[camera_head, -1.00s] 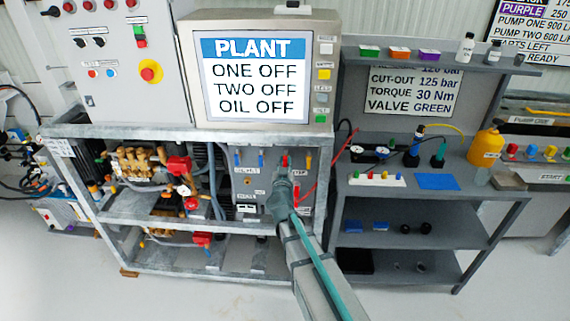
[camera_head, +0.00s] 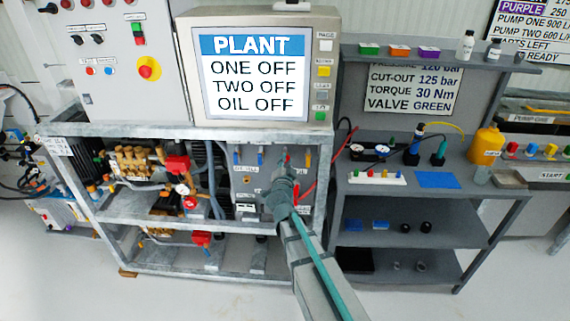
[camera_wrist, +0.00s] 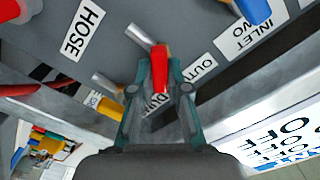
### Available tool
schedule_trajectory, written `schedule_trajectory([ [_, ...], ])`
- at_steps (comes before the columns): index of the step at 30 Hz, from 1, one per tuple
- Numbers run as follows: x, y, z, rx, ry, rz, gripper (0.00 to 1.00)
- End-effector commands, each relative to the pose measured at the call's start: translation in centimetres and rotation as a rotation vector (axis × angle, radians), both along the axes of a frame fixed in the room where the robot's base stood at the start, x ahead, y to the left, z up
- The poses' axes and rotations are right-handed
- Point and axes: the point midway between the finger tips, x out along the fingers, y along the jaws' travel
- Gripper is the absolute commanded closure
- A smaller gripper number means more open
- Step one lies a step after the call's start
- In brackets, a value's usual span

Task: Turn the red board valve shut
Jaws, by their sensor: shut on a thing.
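The red board valve handle (camera_wrist: 159,68) stands between my gripper's fingers in the wrist view, in front of the grey valve board (camera_wrist: 150,22). My gripper (camera_wrist: 160,85) is shut on this red handle. In the head view my gripper (camera_head: 285,172) reaches up to the board and hides most of the handle; only a small red tip (camera_head: 286,157) shows. Blue-handled valves (camera_head: 237,158) are on the same board to the left. A yellow-handled valve (camera_wrist: 104,106) is near my gripper in the wrist view.
A metal frame surrounds the board, with the plant screen (camera_head: 254,75) above. Pumps with red parts (camera_head: 178,164) stand to the left. A red hose (camera_head: 322,172) curves close to the right of my gripper. A grey shelf unit (camera_head: 420,205) stands further right.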

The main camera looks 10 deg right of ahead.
Motion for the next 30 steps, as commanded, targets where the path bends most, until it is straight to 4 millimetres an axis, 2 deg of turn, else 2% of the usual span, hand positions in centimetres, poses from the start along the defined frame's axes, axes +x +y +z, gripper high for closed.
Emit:
schedule_trajectory([
  [18, -0.09, -0.11, -0.49, 0.545, -0.143, 0.001, 1.0],
  [30, -0.09, -0.11, -0.45, 0.739, -0.194, 0.001, 1.0],
])
